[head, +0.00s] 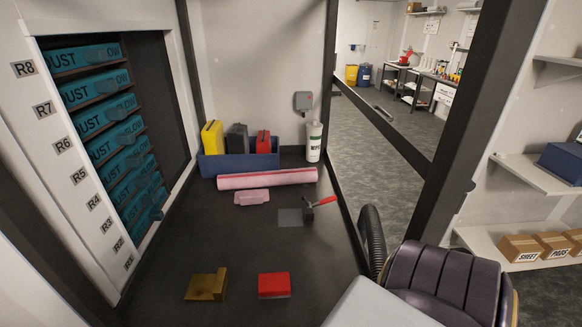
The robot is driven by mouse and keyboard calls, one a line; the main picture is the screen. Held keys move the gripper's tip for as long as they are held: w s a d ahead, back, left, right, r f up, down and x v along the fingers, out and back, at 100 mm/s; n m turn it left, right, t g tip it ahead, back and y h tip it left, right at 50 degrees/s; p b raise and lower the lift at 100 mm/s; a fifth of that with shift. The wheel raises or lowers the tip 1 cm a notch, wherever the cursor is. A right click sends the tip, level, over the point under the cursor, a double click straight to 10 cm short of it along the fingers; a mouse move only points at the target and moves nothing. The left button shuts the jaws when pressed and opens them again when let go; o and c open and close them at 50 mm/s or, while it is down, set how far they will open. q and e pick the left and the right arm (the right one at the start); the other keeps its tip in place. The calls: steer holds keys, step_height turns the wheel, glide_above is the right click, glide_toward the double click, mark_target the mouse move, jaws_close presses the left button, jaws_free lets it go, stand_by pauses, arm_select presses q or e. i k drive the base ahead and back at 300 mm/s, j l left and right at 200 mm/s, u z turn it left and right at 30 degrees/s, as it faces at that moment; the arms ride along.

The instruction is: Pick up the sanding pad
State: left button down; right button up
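A red block with a thin grey lower edge (274,285) lies flat on the dark bench top (160,265) near its front; it looks most like the sanding pad, but no label shows. A brown-gold piece with a raised right edge (205,287) lies to its left, apart from it. A flat grey square (290,217) lies farther back, beside a red-handled tool (320,205) with a dark head. Neither of my grippers is in the head view, and nothing is seen held.
A pink roll (267,178), a pink pad-like piece (252,198), a blue bin (238,163) with cases and a white wipes canister (314,141) stand at the back. Teal drawers (117,139) line the left. A ribbed black hose (374,243) rises at right. The bench middle is mostly clear.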

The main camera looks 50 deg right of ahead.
mark_target(275, 285)
steer(key=l+z, duration=0.1)
steer(key=z, duration=0.25)
steer(key=k+l+z, duration=0.15)
steer(key=z, duration=0.2)
steer(key=l+z, duration=0.1)
steer(key=z, duration=0.25)
